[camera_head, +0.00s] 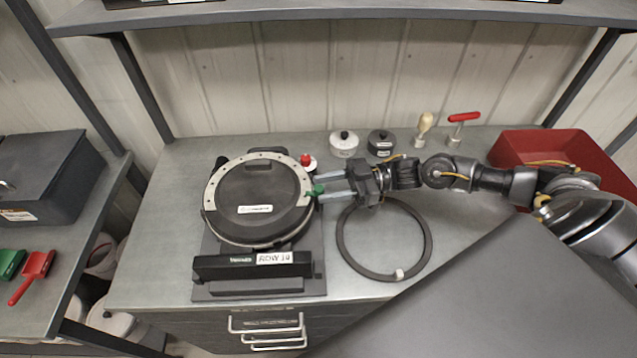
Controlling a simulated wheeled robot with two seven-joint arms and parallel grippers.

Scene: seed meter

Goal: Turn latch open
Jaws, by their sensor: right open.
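The seed meter (258,198) is a round black housing with a pale ring. It sits on a dark stand whose front bar has a "ROW 10" label (274,258). A small green knob (318,189), which looks like the latch handle, is at the meter's right edge. My right gripper (326,188) reaches in from the right with its pale fingers at the green knob. The jaws are open; I cannot tell whether they touch the knob. My left gripper is not in view.
A black ring (343,245) lies on the bench right of the meter. A red-topped part (307,161), a white canister (344,143) and a dark canister (381,143) stand behind. A red bin (510,146) is at the right; a shelf (330,14) hangs above.

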